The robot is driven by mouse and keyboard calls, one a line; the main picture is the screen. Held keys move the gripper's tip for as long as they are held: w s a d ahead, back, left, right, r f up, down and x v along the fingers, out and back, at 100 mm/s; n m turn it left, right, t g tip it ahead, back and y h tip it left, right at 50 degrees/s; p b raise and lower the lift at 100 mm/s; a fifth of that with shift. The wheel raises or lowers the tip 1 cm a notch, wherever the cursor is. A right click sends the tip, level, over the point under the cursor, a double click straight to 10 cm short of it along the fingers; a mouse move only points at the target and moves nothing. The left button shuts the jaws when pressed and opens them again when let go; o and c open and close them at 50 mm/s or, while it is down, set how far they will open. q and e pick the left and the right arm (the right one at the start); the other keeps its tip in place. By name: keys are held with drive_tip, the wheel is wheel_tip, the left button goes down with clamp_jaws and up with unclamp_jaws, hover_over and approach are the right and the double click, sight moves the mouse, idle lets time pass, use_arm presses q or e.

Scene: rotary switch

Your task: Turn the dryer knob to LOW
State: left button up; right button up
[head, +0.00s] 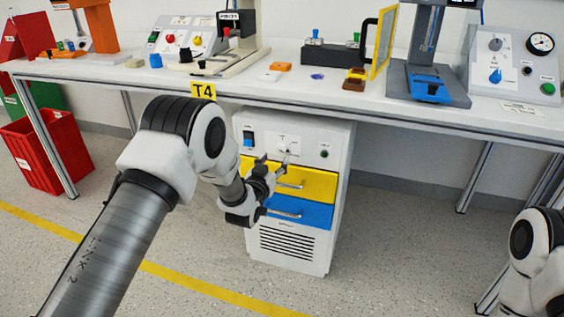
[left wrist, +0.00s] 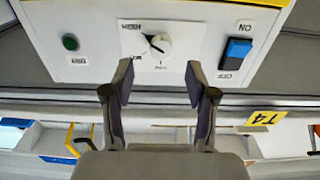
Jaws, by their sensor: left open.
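The dryer knob (left wrist: 160,45) is a small white dial on a white panel, with its dark pointer toward the upper left in the left wrist view, where the panel appears upside down. A HIGH label reads beside it; the other labels are too small to read surely. The knob also shows on the white cabinet front (head: 286,149) in the head view, partly behind a fingertip. My left gripper (left wrist: 160,80) is open, its two fingers spread in front of the knob and apart from it. In the head view my left gripper (head: 274,164) is at the panel. My right gripper is out of view.
A blue ON/OFF rocker switch (left wrist: 237,52) and a green button (left wrist: 70,43) flank the knob. Yellow (head: 310,184) and blue (head: 312,212) drawers with handles lie below it. The table (head: 300,92) overhangs the cabinet and carries several devices. A red bin (head: 45,155) stands at left.

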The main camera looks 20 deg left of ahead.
sight(280, 151)
use_arm(q)
drive_tip(key=w, duration=0.2)
drive_tip(key=w+b, duration=0.1)
drive_tip(key=w, duration=0.1)
drive_tip(key=shift+w+f, duration=0.2)
drive_tip(key=shift+w, duration=0.1)
drive_tip(key=shift+w+r, duration=0.1)
drive_tip(key=shift+w, duration=0.25)
clamp_jaws()
